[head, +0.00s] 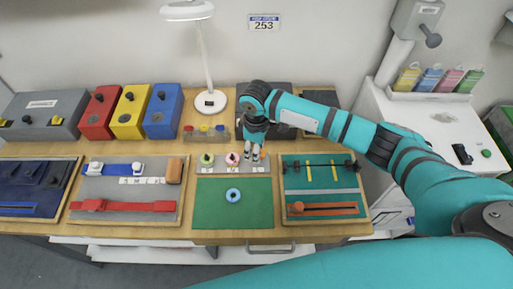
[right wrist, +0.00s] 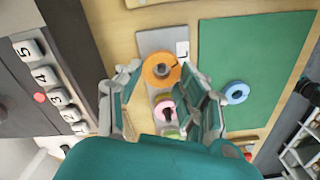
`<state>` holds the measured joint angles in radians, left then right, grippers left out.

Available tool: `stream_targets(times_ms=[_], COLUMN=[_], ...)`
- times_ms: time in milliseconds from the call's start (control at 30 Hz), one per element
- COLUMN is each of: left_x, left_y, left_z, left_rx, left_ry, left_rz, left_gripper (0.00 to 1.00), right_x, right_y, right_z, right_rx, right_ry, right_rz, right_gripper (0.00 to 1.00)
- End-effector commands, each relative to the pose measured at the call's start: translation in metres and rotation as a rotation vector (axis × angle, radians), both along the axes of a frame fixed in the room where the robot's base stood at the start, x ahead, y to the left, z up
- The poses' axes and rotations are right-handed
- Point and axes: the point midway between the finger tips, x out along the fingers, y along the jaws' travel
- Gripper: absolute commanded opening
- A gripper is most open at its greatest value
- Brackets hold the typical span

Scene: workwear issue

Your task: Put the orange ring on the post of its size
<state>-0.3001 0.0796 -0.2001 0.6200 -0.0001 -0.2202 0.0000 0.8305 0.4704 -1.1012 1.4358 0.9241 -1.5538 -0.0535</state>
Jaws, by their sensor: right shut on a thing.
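My right gripper (head: 254,156) points down at the right end of a grey post board (head: 218,170). In the right wrist view my right gripper (right wrist: 158,68) is shut on the orange ring (right wrist: 150,76), with a fingertip on each side. A post top (right wrist: 163,70) shows through the ring's hole; I cannot tell whether the ring is around the post or just above it. In the head view the gripper hides the ring. A pink ring (head: 232,159) and a green ring (head: 206,159) are on the board's other posts. My left gripper is out of view.
A blue ring (head: 233,195) lies on the green mat (head: 215,214), which is otherwise clear. A board with sliders (head: 322,190) lies to the right. Red, yellow and blue boxes (head: 130,112) and a lamp (head: 210,100) stand at the back.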

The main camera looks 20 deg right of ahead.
Motion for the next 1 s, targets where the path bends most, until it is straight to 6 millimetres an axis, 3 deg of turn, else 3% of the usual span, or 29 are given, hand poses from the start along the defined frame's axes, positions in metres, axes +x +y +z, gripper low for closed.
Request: stream_targets(times_ms=[167, 200, 400, 567, 733, 1000], left_x=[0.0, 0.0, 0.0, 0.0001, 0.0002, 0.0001], left_y=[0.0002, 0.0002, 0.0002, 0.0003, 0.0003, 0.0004], left_z=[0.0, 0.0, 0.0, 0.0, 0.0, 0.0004], left_rx=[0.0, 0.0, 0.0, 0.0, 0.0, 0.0], left_ry=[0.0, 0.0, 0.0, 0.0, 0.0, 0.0], left_rz=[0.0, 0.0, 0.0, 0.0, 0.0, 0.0], left_gripper=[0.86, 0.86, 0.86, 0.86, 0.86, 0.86], right_x=[0.0, 0.0, 0.0, 0.0, 0.0, 0.0], right_y=[0.0001, 0.0001, 0.0001, 0.0001, 0.0, 0.0], right_z=[-0.0001, -0.0001, -0.0001, 0.0, 0.0, 0.0003], right_rx=[0.0, 0.0, 0.0, 0.0, 0.0, 0.0], right_ry=[0.0, 0.0, 0.0, 0.0, 0.0, 0.0], right_rz=[0.0, 0.0, 0.0, 0.0, 0.0, 0.0], right_gripper=[0.29, 0.42, 0.66, 0.66, 0.86, 0.86])
